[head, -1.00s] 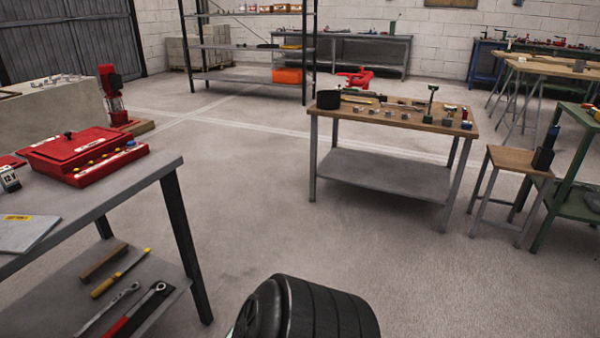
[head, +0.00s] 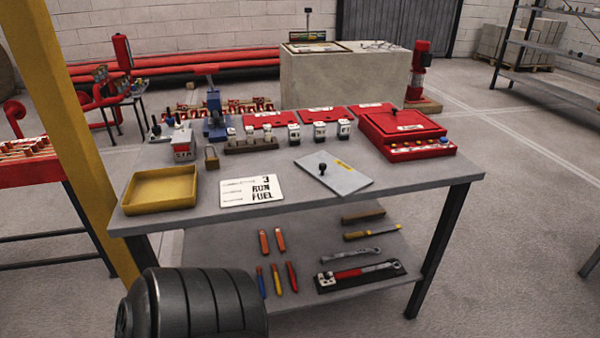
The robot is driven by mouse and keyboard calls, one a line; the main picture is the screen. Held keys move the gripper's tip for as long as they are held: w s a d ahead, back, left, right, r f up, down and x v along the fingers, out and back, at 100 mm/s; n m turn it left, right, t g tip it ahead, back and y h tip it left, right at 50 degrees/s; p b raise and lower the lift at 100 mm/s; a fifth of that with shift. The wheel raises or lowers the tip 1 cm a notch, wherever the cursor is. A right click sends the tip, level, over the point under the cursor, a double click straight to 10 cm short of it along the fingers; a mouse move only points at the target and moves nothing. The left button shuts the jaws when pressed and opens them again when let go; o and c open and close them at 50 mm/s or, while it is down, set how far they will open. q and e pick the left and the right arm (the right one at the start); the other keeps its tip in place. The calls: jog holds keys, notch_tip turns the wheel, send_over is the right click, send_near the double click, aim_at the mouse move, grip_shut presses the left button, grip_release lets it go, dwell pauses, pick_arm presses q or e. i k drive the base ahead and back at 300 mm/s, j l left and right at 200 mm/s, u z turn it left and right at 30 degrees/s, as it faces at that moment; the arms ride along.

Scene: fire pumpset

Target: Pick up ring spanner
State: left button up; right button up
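A plain grey metal spanner (head: 350,256) lies on the lower shelf of the grey workbench, toward its right side; it looks like the ring spanner. Just in front of it, a red-handled wrench (head: 358,273) lies on a black holder. A yellow-handled file-like tool (head: 371,231) lies just behind the spanner. The grey workbench (head: 420,181) stands directly ahead, its top above and behind these tools. Neither of my grippers shows in the head view.
The bench top holds a yellow tray (head: 160,188), a sign plate (head: 252,191), a grey plate (head: 333,172) and a red case (head: 405,133). Pliers and screwdriver-like tools share the lower shelf. A yellow post (head: 85,150) stands at the left. Floor right of the bench is clear.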

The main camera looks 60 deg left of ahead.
aim_at(324, 260)
jog(key=k+l+u, duration=0.1)
jog(key=u, duration=1.45)
jog(key=i+l, duration=0.45)
jog(key=l, duration=0.15)
